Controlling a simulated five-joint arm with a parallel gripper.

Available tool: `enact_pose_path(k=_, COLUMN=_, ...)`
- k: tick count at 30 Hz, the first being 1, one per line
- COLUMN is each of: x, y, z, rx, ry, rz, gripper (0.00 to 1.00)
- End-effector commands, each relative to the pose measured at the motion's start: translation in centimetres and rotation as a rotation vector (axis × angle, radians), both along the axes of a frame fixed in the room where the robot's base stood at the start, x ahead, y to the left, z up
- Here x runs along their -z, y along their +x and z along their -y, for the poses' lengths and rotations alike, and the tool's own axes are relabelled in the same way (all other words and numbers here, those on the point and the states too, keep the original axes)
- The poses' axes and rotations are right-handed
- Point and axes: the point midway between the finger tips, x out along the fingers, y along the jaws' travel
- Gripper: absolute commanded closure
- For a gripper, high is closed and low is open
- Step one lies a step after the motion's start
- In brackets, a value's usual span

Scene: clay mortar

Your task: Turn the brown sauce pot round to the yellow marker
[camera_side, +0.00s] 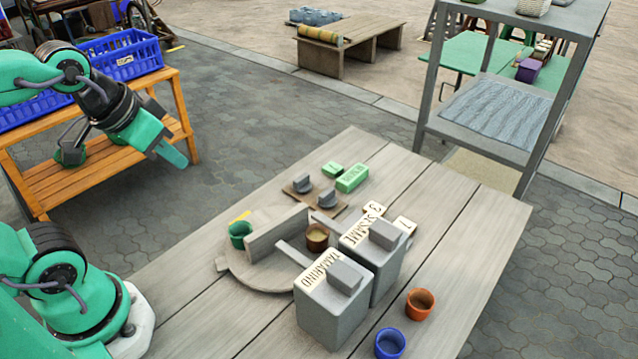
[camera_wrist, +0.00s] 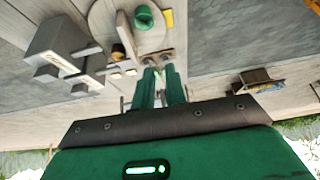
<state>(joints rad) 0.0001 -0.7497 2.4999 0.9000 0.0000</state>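The brown sauce pot (camera_side: 317,239) stands on a round wooden turntable (camera_side: 262,279), on the right side of an upright divider (camera_side: 277,233). It also shows in the wrist view (camera_wrist: 118,51). A green pot (camera_side: 240,235) stands on the divider's other side. The yellow marker (camera_side: 239,216) lies at the turntable's far left edge, beside the green pot; it also shows in the wrist view (camera_wrist: 168,17). My gripper (camera_side: 176,157) is in the air left of the table, well away from the pots. In the wrist view its fingers (camera_wrist: 161,70) are slightly apart with nothing between them.
Grey knobs (camera_side: 303,185) on a board and green blocks (camera_side: 352,178) lie behind. An orange pot (camera_side: 420,303) and blue pot (camera_side: 390,343) stand at front right.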

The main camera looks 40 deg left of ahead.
Motion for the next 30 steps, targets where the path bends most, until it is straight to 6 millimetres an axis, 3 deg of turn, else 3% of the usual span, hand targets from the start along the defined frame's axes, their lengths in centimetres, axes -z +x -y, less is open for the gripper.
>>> enact_pose_path(k=1, x=0.0, y=0.0, z=0.0, rx=0.000, ry=0.000, rz=-0.002, gripper=0.76)
enact_pose_path(k=3, x=0.0, y=0.2, z=0.1, rx=0.002, ry=-0.001, rz=-0.006, gripper=0.63)
enact_pose_path(k=4, x=0.1, y=0.3, z=0.1, rx=0.003, ry=-0.001, rz=-0.009, gripper=0.62)
enact_pose_path(k=17, x=1.7, y=4.1, z=2.0, rx=0.040, ry=-0.011, rz=-0.140, gripper=0.62)
enact_pose_path(k=30, x=6.2, y=9.0, z=5.4, rx=0.084, ry=-0.003, rz=-0.317, gripper=0.62)
